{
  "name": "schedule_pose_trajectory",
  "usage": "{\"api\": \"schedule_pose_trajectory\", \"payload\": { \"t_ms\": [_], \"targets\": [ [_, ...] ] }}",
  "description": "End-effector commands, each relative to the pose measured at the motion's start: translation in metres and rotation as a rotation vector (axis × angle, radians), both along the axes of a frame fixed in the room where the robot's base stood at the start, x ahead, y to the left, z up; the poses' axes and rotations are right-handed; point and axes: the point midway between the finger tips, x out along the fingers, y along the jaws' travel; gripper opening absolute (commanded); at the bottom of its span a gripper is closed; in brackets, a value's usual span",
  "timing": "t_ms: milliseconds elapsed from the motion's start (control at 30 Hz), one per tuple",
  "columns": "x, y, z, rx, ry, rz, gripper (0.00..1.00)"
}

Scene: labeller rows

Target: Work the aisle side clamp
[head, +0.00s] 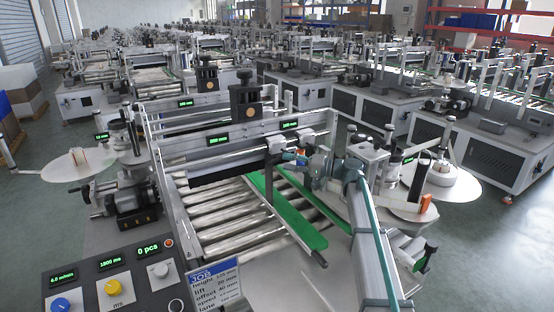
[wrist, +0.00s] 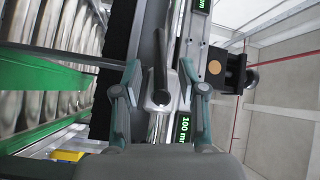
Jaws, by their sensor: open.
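In the wrist view a clamp with a black lever (wrist: 160,62) and a silver body (wrist: 161,97) sits on a rail. The lever lies lengthwise in the picture. My gripper (wrist: 158,72) is open, with one finger on each side of the clamp and gaps showing beside the lever. I cannot tell whether either finger touches the clamp body. In the head view my gripper (head: 290,156) reaches in from the right to the crossbar of the near labeller. There it partly hides the clamp, and the lever cannot be made out.
Green guide rails (head: 308,220) run over the roller conveyor (head: 205,215) below. Black-knobbed posts (head: 246,98) rise behind the crossbar. A control panel (head: 115,280) and job card (head: 214,282) stand at the front. A label reel (head: 440,180) is at the right.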

Motion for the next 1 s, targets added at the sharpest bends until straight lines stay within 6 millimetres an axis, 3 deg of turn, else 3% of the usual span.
{"api": "schedule_pose_trajectory", "payload": {
  "t_ms": [300, 667, 933, 1000],
  "targets": [
    [0.009, 0.044, 0.002, 0.0, 0.002, 0.002, 0.41],
    [0.01, 0.051, 0.0, 0.0, 0.002, 0.0, 0.41],
    [0.01, 0.051, 0.0, 0.0, 0.002, 0.0, 0.0],
    [0.01, 0.051, 0.0, 0.0, 0.002, 0.0, 0.0]
  ]
}}
